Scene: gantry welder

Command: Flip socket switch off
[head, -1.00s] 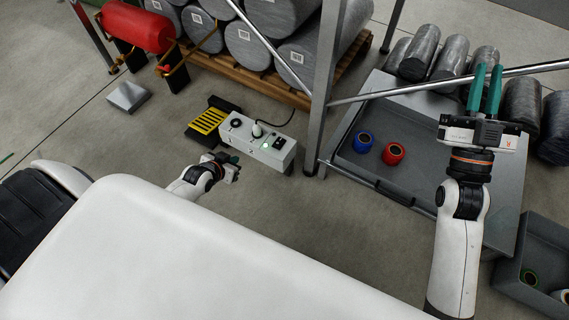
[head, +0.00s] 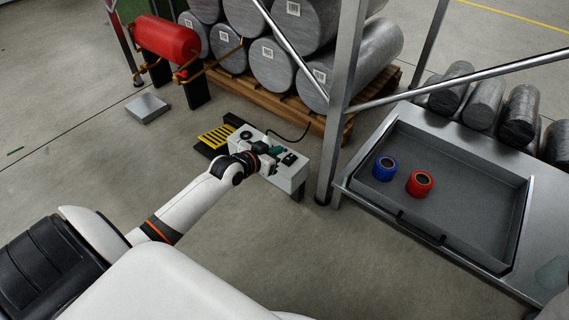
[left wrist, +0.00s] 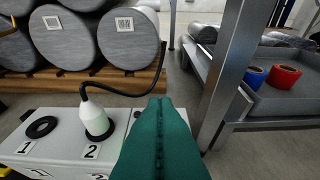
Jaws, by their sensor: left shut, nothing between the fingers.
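The white socket box (head: 288,180) stands low on the floor beside the rack. A small black switch (head: 289,158) shows on its top near the right end. My left gripper (head: 275,150) is over the box top, its green fingers shut and empty, just left of that switch; contact cannot be told. In the left wrist view the shut fingers (left wrist: 157,140) cover the box's right part and hide the switch. A white plug (left wrist: 92,118) with a black cable sits in socket 2, and socket 1 (left wrist: 41,127) is empty. My right gripper is out of view.
A metal rack post (head: 340,100) rises close to the box's right. A pallet (head: 310,112) of grey cylinders is behind it. A grey tray (head: 465,210) with blue and red rolls is at the right.

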